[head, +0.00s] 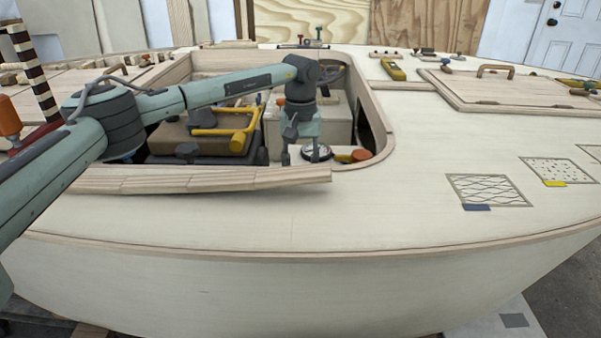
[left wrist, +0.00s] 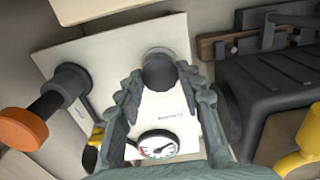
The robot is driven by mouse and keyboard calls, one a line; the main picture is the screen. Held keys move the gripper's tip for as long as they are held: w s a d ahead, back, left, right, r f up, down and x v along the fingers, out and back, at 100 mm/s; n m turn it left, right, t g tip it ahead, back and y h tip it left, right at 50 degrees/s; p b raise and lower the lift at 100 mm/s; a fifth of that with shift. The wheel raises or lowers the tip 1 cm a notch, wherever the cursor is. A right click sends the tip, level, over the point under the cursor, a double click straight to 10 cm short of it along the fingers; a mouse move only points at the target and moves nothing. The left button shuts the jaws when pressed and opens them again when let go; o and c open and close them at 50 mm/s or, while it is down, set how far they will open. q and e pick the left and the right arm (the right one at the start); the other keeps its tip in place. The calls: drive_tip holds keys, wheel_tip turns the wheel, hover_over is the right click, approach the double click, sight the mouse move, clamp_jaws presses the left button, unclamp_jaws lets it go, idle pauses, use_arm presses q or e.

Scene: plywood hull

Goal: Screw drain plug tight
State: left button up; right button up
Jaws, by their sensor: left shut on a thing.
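My left gripper (head: 299,150) reaches down into the open cockpit well of the hull in the head view. In the left wrist view the gripper (left wrist: 159,76) has its two ridged fingers on either side of a dark round plug (left wrist: 159,69) and is shut on it. The plug stands at a pale panel (left wrist: 105,50); its lower part and its seating are not clear. In the head view the plug cannot be made out behind the fingers. My right gripper is in neither view.
A round gauge (left wrist: 157,145) lies close below the fingers. A dark fitting with an orange end (left wrist: 22,129) is at the left. A yellow handle (head: 237,140) and dark box (left wrist: 270,85) stand beside the gripper. The cockpit's wooden rim (head: 200,180) surrounds the arm's reach.

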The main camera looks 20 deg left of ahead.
use_arm(q)
drive_tip(key=m, duration=0.6)
drive_tip(key=shift+w+r+m, duration=0.2)
drive_tip(key=shift+r+m, duration=0.1)
drive_tip(key=shift+r, duration=0.05)
idle(0.5)
drive_tip(key=o, duration=1.1)
drive_tip(key=shift+s, duration=0.1)
drive_tip(key=shift+o, duration=0.3)
drive_tip(key=shift+f, duration=0.15)
wheel_tip(320, 180, up, 12)
